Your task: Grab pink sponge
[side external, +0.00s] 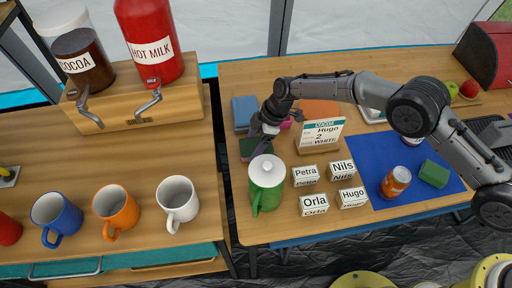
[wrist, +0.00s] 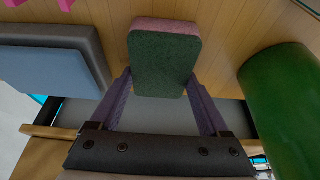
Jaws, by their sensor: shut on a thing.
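The sponge (wrist: 165,62) has a dark green top face and a pink edge. In the wrist view it sits between the two fingers of my gripper (wrist: 165,90), which are shut on its sides. In the side external view my gripper (side external: 262,146) points down at the left end of the table, and the dark green face of the sponge (side external: 248,146) shows beside the fingers. The sponge's underside is hidden, and I cannot tell whether it touches the table.
A green lidded pitcher (side external: 266,187) stands close by, right of the sponge in the wrist view (wrist: 285,105). A blue block (side external: 243,111) lies on the other side. Name cards (side external: 306,176), a cocoa order sign (side external: 320,135) and a blue mat (side external: 372,165) are farther right.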

